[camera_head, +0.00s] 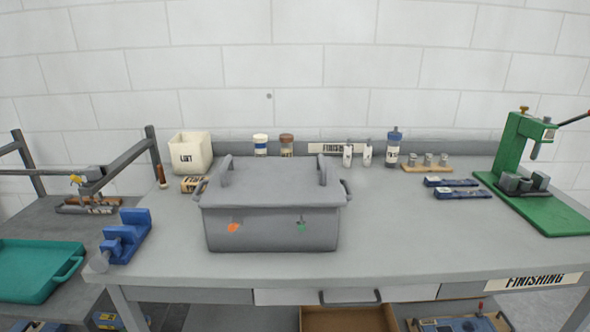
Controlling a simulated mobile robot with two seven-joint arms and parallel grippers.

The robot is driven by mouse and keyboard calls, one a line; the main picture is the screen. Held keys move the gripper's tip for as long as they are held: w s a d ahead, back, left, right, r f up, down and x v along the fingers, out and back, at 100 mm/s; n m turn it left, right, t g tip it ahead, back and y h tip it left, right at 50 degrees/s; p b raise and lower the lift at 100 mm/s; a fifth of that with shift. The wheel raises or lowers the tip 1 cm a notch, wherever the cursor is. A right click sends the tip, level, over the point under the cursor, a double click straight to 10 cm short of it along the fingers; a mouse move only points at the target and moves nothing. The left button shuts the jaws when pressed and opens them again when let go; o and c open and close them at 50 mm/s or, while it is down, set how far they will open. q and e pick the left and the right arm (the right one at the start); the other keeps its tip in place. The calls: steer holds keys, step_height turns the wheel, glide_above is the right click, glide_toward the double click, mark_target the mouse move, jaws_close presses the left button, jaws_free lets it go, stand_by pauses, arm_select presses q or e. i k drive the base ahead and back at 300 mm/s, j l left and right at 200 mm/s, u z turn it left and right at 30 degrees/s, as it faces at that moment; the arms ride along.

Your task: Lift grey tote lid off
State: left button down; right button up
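The grey tote (268,232) stands near the middle of the grey workbench, close to its front edge. Its grey lid (272,178) sits on top and covers the opening, so the inside is hidden. The lid has two raised handles, a left one (226,171) and a right one (322,170). The tote's front bears a small orange mark and a small green mark. Neither of my grippers shows in the head view.
A blue vise (125,236) stands left of the tote at the bench edge. A white bin (191,153) and several bottles stand behind. A green press (518,165) and blue tools (462,193) are at right. The bench (400,235) right of the tote is clear.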

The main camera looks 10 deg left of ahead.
mark_target(253, 182)
steer(key=i+j+u, duration=0.2)
steer(key=i, duration=0.25)
steer(key=i+u, duration=0.25)
steer(key=i, duration=0.25)
steer(key=k+l+z, duration=0.15)
steer(key=l, duration=0.2)
